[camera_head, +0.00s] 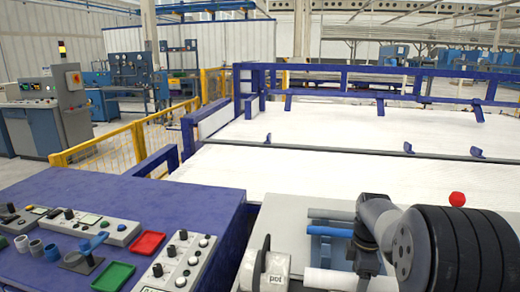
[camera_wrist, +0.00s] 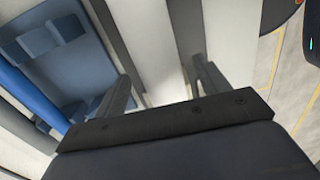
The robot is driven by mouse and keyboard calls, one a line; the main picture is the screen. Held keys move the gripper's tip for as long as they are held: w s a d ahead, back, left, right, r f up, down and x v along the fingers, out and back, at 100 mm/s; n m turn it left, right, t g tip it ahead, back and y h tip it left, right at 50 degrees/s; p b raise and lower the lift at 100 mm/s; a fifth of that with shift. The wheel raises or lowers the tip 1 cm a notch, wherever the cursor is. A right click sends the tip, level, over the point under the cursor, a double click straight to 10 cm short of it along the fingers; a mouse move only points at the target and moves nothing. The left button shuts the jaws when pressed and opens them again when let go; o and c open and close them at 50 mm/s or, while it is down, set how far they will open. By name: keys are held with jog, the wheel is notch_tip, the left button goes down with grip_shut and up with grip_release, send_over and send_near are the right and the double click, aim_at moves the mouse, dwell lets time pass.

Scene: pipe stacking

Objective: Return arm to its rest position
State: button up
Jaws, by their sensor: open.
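My gripper (camera_wrist: 162,72) shows in the wrist view with its two dark fingers spread apart. Nothing is seen between them; pale grey and white surfaces lie beyond. My grey arm (camera_head: 383,225) is at the lower right of the head view, bent over the grey worktop. My gripper cannot be made out in the head view. A blue pipe-like bar (camera_wrist: 32,92) also shows at the left of the wrist view, apart from the fingers.
A blue table (camera_head: 150,200) at left carries control boxes, a red tray (camera_head: 147,244), a green tray (camera_head: 113,277) and small round cups (camera_head: 35,247). A white bed with blue rails (camera_head: 330,125) stretches behind. Yellow fencing (camera_head: 100,147) stands at left.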

jog(key=shift+f+p, duration=0.15)
jog(key=shift+p, duration=0.25)
jog(key=shift+r+p, duration=1.1)
jog(key=shift+r, duration=0.6)
